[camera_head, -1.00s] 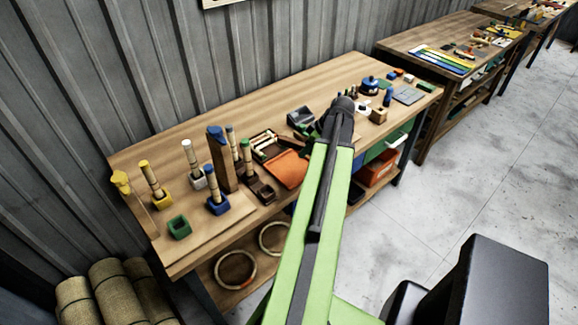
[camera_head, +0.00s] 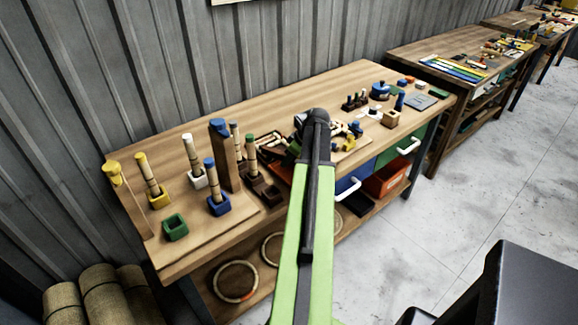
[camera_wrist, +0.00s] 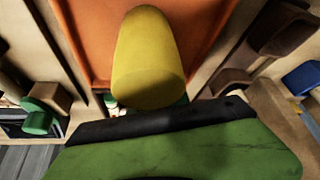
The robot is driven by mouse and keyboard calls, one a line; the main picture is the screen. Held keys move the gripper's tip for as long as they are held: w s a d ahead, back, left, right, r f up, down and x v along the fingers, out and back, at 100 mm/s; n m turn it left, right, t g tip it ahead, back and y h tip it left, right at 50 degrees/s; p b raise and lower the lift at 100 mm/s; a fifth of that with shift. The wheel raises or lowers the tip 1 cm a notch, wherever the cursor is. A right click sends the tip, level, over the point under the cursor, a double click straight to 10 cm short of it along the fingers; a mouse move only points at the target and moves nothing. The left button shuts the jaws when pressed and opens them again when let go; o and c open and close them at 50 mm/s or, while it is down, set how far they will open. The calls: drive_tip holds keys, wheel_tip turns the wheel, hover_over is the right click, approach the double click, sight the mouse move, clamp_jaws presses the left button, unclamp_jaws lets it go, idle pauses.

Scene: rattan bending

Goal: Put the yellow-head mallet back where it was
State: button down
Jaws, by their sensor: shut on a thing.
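The yellow mallet head (camera_wrist: 148,58) fills the middle of the wrist view, close to the camera. My gripper (camera_wrist: 155,118) is shut on the mallet; its black and green parts cross the bottom of that view. The handle and the exact grip are hidden. The head is above an orange tray (camera_wrist: 90,30); I cannot tell the height. In the head view my arm hides the gripper and the mallet. A yellow socket (camera_head: 159,201) on the bench's left holds a pale stick with a yellow band on top.
White (camera_head: 199,180) and blue (camera_head: 219,205) sockets hold sticks; the green socket (camera_head: 175,228) looks empty. A tall brown post (camera_head: 224,160) and a yellow-topped upright (camera_head: 112,172) stand nearby. Small tools crowd the bench's right. The back strip of the bench (camera_head: 270,103) is clear.

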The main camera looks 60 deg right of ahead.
drive_tip(key=shift+f, duration=0.25)
drive_tip(key=c, duration=1.3)
unclamp_jaws()
drive_tip(key=shift+r, duration=0.1)
drive_tip(key=shift+o, duration=0.2)
drive_tip(key=shift+r, duration=0.1)
drive_tip(key=shift+s+r+p, duration=0.1)
drive_tip(key=shift+r+p, duration=0.15)
drive_tip(key=shift+p, duration=0.2)
drive_tip(key=p+v, duration=1)
drive_tip(key=v, duration=0.1)
drive_tip(key=shift+s+r, duration=0.1)
drive_tip(key=shift+r, duration=0.3)
drive_tip(key=shift+f, duration=0.15)
